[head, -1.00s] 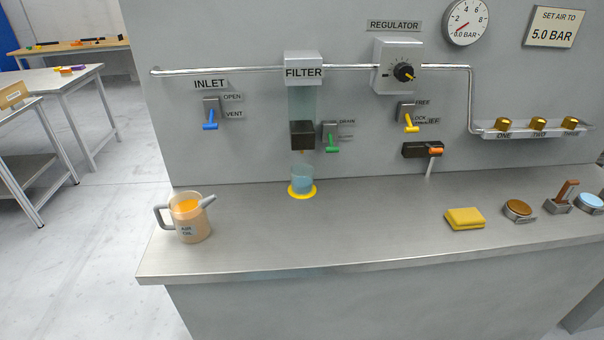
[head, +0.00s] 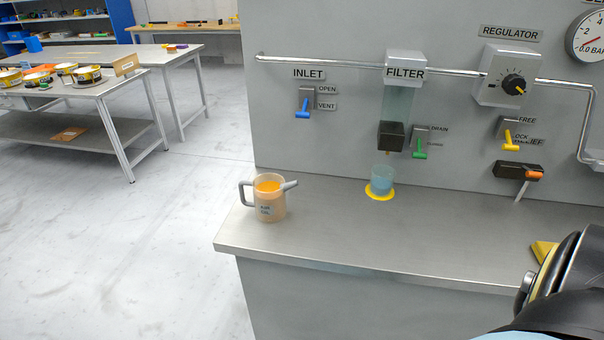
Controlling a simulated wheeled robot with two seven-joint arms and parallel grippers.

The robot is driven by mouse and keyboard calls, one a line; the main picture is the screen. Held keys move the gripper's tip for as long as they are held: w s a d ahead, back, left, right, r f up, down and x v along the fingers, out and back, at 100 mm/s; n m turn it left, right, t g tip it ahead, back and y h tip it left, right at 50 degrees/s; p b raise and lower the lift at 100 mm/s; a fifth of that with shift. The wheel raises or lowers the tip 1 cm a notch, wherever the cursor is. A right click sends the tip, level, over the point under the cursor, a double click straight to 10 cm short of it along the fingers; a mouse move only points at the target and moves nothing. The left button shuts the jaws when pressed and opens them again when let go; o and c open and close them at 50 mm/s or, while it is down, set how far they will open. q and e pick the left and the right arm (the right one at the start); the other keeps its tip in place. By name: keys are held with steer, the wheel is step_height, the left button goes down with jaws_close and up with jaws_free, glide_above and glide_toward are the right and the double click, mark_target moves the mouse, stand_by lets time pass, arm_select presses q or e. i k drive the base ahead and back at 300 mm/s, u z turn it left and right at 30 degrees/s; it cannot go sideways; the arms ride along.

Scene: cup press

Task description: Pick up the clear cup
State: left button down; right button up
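The clear cup (head: 382,180) stands upright on a yellow round base (head: 379,194) on the steel bench, below the filter (head: 397,98). It looks bluish and see-through, and a bluish fill seems to show in its lower part. Part of my own arm shows dark at the lower right, well apart from the cup. Neither gripper's fingers can be seen.
An air oil jug (head: 269,198) with orange contents stands left of the cup. A yellow sponge-like block (head: 543,251) is partly hidden behind my arm. The inlet (head: 304,104), drain (head: 420,143) and relief (head: 510,137) levers are on the wall. Bench between jug and cup is clear.

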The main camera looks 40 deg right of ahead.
mark_target(382, 181)
steer(key=u, duration=0.6)
steer(key=i, duration=1)
steer(key=z, duration=2.5)
